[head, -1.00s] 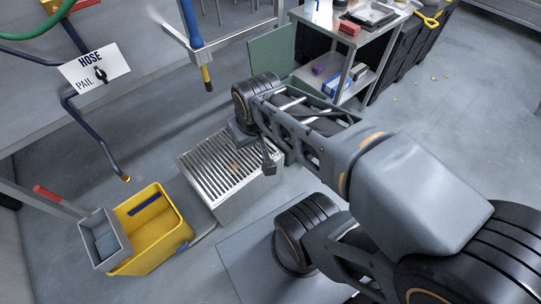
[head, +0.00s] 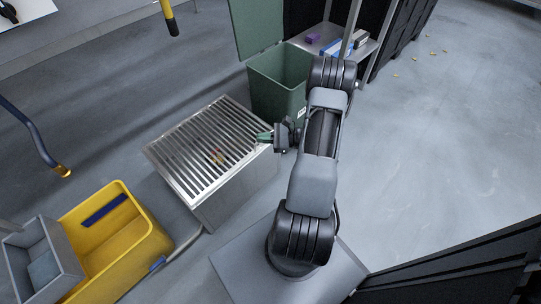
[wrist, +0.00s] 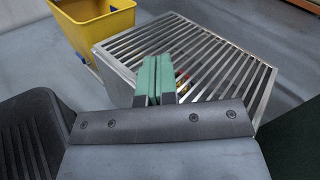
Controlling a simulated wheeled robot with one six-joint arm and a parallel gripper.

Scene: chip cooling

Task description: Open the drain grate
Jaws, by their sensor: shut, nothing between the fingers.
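The drain grate (head: 208,140) is a slatted metal top lying flat and closed on a metal box (head: 232,198) on the floor. In the wrist view the grate (wrist: 225,58) fills the upper right, beyond my fingers. Small yellow and red bits (head: 218,157) show at its slats. My gripper (head: 265,137) has green fingers and is at the right edge of the grate, at or just above it; I cannot tell if it touches. In the wrist view the two green fingers of my gripper (wrist: 155,80) are together with nothing between them.
A yellow mop bucket (head: 125,245) with a grey wringer (head: 40,262) stands to the left. A green bin (head: 280,85) with its lid up stands behind the grate's right side. A metal cart (head: 345,45) is behind it. The floor at right is mostly clear.

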